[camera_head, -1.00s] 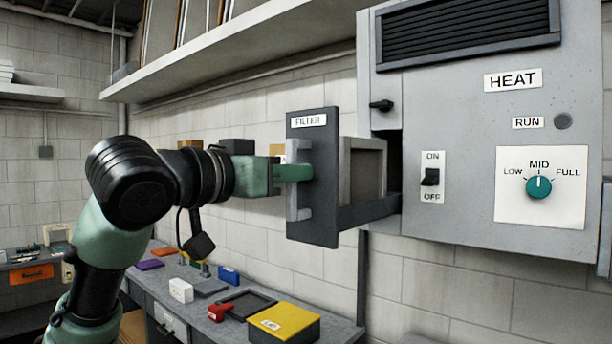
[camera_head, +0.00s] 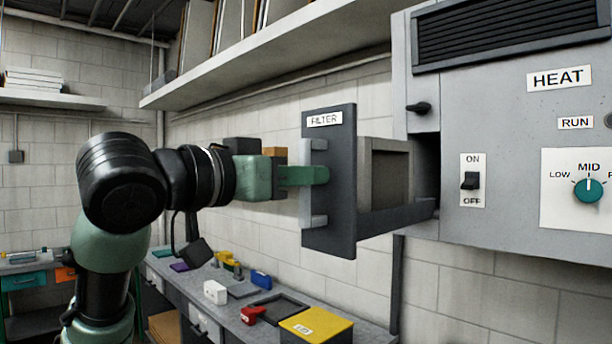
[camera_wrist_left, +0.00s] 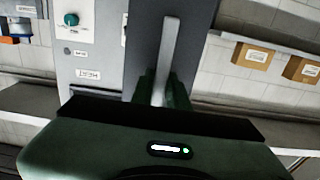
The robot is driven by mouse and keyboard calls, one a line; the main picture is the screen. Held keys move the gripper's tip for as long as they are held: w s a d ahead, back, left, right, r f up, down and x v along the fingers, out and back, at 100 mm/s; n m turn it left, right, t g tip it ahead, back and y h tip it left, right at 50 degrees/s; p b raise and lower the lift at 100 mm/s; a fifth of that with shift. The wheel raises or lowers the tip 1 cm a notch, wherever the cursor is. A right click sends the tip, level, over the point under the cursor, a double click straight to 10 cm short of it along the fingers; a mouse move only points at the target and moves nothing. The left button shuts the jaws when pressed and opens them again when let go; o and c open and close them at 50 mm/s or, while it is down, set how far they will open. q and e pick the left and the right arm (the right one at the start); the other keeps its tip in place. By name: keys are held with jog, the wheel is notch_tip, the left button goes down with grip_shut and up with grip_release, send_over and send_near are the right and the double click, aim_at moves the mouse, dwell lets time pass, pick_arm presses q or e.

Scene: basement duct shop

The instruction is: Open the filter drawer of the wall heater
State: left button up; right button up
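The grey wall heater (camera_head: 510,130) fills the right of the head view. Its dark filter drawer (camera_head: 330,215), labelled FILTER, stands well out from the heater, with its inner frame showing behind the front panel. The drawer has a light grey vertical bar handle (camera_head: 313,222). My left gripper (camera_head: 312,176) is at the handle, its green fingers closed around the bar's middle. In the left wrist view the handle (camera_wrist_left: 171,50) runs up from between the fingers, against the dark drawer front (camera_wrist_left: 195,20). My right gripper is not in view.
A workbench (camera_head: 235,325) below holds a yellow box (camera_head: 316,326), a red item (camera_head: 253,315) and several small things. A long shelf (camera_head: 270,55) runs along the wall above my left arm. The space left of the drawer is taken by my arm.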

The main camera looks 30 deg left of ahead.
pick_arm(q)
jog(key=shift+o, duration=1.2)
jog(key=b+v, duration=0.2)
jog(key=v, duration=0.6)
jog(key=shift+b, duration=0.3)
